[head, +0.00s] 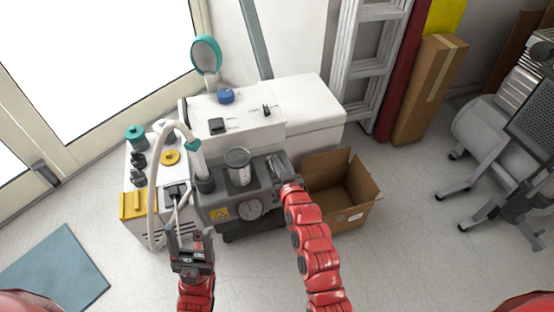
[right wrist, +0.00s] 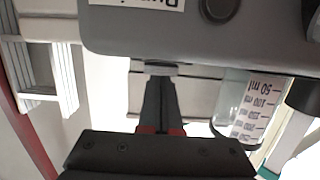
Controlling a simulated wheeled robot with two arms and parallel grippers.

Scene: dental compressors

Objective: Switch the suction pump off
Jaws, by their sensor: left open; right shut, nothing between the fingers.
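The suction pump (head: 222,207) is a dark grey unit at the middle of the head view, with a round gauge (head: 250,209) on its front and a clear canister (head: 238,168) on top. My right gripper (head: 281,172) is at the pump's right end, its tips partly hidden by my arm. In the right wrist view its fingers (right wrist: 160,75) are shut and empty, with the tips at the edge of the grey pump body (right wrist: 250,40); contact cannot be told. No switch is clearly seen.
A white cabinet unit (head: 315,97) stands behind the pump. A white hose (head: 158,185) arches at its left, near my left gripper. An open cardboard box (head: 340,205) sits at the right. A ladder (head: 372,60) leans behind. The floor at front right is clear.

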